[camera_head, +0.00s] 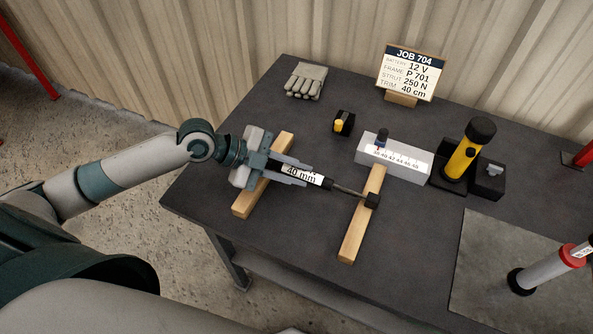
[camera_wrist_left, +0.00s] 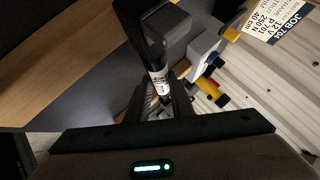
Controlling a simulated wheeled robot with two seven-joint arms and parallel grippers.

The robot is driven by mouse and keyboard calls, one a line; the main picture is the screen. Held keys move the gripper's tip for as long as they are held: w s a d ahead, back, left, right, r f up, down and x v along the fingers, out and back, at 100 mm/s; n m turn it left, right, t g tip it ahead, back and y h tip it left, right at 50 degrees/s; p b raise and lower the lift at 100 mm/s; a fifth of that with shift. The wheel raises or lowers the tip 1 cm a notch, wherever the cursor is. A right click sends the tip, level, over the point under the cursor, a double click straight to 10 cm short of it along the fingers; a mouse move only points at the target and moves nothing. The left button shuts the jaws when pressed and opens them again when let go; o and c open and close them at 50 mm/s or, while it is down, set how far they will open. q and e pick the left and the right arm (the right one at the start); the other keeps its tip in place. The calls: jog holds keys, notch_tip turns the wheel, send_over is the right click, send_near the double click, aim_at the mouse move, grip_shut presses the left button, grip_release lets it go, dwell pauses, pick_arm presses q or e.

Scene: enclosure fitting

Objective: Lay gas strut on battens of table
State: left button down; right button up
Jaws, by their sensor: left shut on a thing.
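The gas strut (camera_head: 303,175) has a labelled cylinder, a thin rod and a black end fitting at its right. My left gripper (camera_head: 298,174) is shut on its cylinder. In the left wrist view the strut (camera_wrist_left: 159,80) shows between the fingers (camera_wrist_left: 165,103). The left wooden batten (camera_head: 244,202) lies partly under my gripper on the dark table (camera_head: 300,240). The strut's black end overlaps the right batten (camera_head: 353,230) in the head view; I cannot tell whether it touches. The strut's near end is hidden by the gripper. My right gripper is not in view.
A grey scale block (camera_head: 408,165) stands just behind the right batten. A yellow-black tool (camera_head: 462,158) stands right of it. A job sign (camera_head: 409,72), gloves (camera_head: 306,80) and a small yellow-black item (camera_head: 343,123) are farther back. A grey mat (camera_head: 490,270) bears a red-ringed cylinder (camera_head: 545,269).

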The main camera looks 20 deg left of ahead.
pick_arm(q)
jog(key=shift+f, duration=0.1)
jog(key=c, duration=1.5)
grip_release()
jog(key=shift+a, duration=0.1)
